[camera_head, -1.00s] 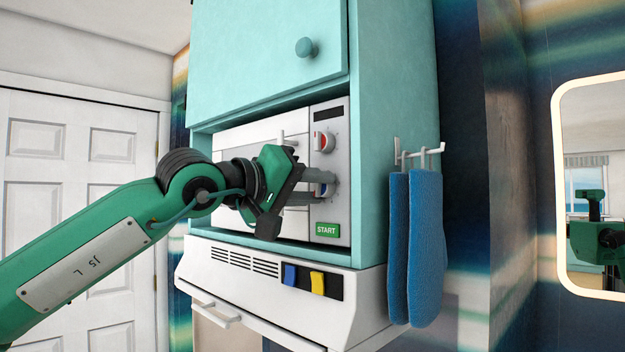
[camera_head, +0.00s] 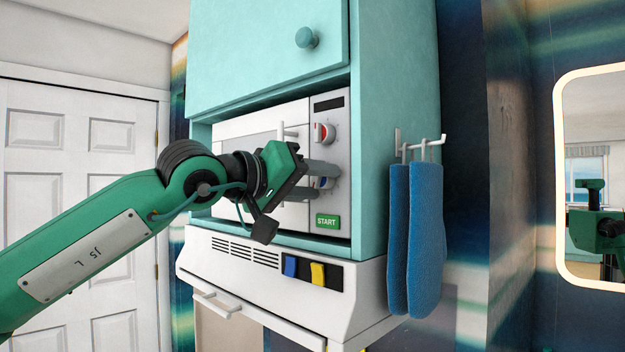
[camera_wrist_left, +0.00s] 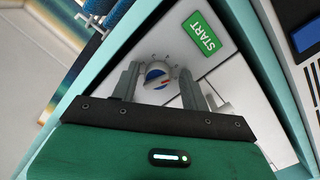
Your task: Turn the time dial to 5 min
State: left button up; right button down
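The white microwave (camera_head: 255,123) sits in the teal cabinet. Its right-hand panel has an upper dial with red on it (camera_head: 325,133), a lower dial with blue on it (camera_head: 325,183) and a green START button (camera_head: 327,221). My left gripper (camera_head: 330,176) is at the lower dial, its fingers partly hiding it. In the left wrist view this white, blue and red dial (camera_wrist_left: 156,74) lies between the two spread fingertips. I cannot tell whether they touch it. Dial labels are too small to read. My right gripper is not in view.
The microwave's door handle (camera_head: 281,134) stands out just left of the panel, close to my gripper. Blue oven mitts (camera_head: 415,240) hang on hooks at the cabinet's right side. A white hood (camera_head: 270,285) with blue and yellow switches juts out below.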

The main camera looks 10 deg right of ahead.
pick_arm(q)
jog(key=shift+r, duration=0.1)
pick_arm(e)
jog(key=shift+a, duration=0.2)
pick_arm(q)
jog(key=shift+a, duration=0.2)
jog(key=shift+s+a, duration=0.15)
jog(key=shift+a, duration=0.1)
jog(key=shift+b+v, duration=2.15)
jog(key=shift+v, duration=4.35)
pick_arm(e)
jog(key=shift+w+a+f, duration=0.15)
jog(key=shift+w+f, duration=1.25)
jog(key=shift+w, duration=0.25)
